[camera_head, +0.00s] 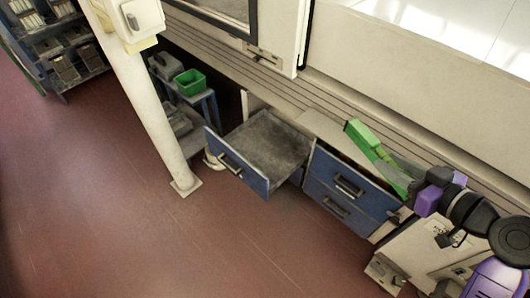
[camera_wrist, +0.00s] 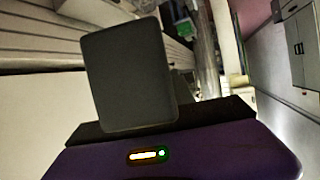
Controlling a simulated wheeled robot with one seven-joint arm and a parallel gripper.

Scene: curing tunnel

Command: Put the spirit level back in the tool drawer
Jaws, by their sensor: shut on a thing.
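The green spirit level (camera_head: 366,142) is in the head view, right of centre. It slants from upper left down to my gripper and appears to be above the cabinet top. My gripper (camera_head: 402,174) is shut on it; the grip itself is partly hidden. The tool drawer (camera_head: 228,161) stands pulled out to the left of the level, with a blue front and a bare grey inside. My gripper is to the right of this open drawer. In the wrist view a dark grey block fills the middle, and I cannot make out the level there.
Shut blue drawers (camera_head: 350,186) lie between the open drawer and my arm. A pale post (camera_head: 152,110) stands left of the open drawer. A green bin (camera_head: 190,82) sits on a small blue stand behind it. The red floor in front is clear.

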